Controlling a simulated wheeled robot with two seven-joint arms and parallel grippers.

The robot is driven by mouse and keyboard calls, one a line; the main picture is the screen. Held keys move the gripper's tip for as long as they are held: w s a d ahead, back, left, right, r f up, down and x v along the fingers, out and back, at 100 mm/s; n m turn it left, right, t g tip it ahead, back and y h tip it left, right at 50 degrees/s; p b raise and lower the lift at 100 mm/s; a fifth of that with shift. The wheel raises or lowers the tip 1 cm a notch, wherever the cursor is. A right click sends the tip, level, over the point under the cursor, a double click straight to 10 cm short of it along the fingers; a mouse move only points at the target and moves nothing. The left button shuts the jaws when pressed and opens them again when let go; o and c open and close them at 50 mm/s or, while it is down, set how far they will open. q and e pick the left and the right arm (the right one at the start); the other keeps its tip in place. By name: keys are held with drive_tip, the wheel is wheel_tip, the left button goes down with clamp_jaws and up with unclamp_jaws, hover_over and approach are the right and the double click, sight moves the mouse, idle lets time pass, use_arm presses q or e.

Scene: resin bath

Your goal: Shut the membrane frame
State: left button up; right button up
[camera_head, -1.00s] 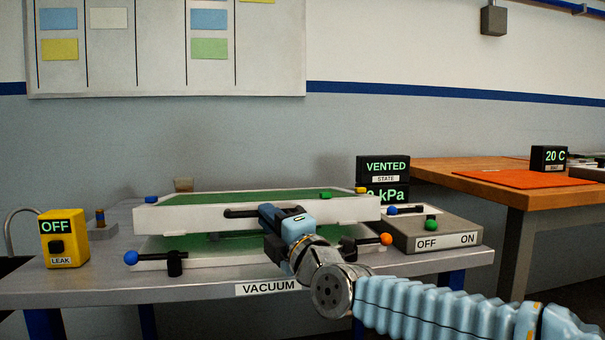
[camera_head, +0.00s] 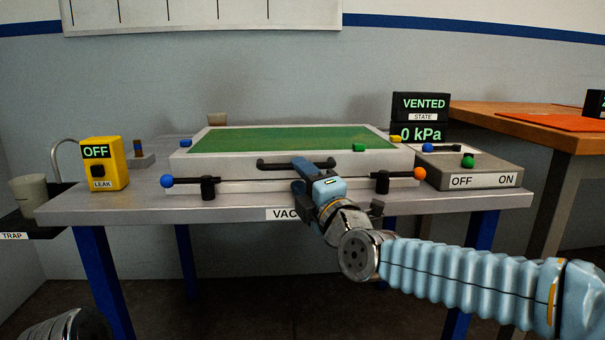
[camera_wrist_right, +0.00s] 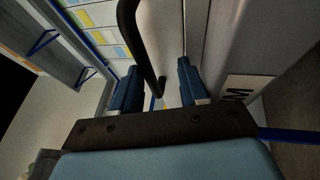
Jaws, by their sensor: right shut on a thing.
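The membrane frame (camera_head: 225,163) is a pale frame with a green sheet (camera_head: 290,140) across it, over a lower pale frame (camera_head: 280,186) on the vacuum table (camera_head: 120,206). It lies level, down close on the lower frame; I cannot tell whether they touch all round. A black handle (camera_head: 275,164) runs along its front edge. My right gripper (camera_head: 305,172) is shut on this handle at the front middle. In the right wrist view the black handle bar (camera_wrist_right: 140,45) lies by the fingers. My left gripper is not in view.
A blue-knobbed clamp (camera_head: 190,183) stands at front left and an orange-knobbed clamp (camera_head: 400,176) at front right. A yellow leak box (camera_head: 102,165) reads OFF. The state display (camera_head: 420,105) reads VENTED, 0 kPa. The OFF/ON switch box (camera_head: 475,177) is to the right.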

drive_tip(key=shift+o, duration=0.7)
drive_tip(key=shift+w+f, duration=0.1)
drive_tip(key=shift+f, duration=0.35)
drive_tip(key=shift+r, duration=0.25)
drive_tip(key=r+p, duration=0.1)
drive_tip(key=r, duration=0.1)
drive_tip(key=s+r+p, duration=0.1)
drive_tip(key=r, duration=0.2)
drive_tip(key=shift+s+d+r, duration=0.1)
drive_tip(key=shift+r, duration=0.05)
drive_tip(key=s+a+r+p, duration=0.1)
drive_tip(key=s+r+p, duration=0.5)
drive_tip(key=s, duration=0.7)
drive_tip(key=shift+r+p, duration=0.35)
drive_tip(key=shift+r, duration=0.7)
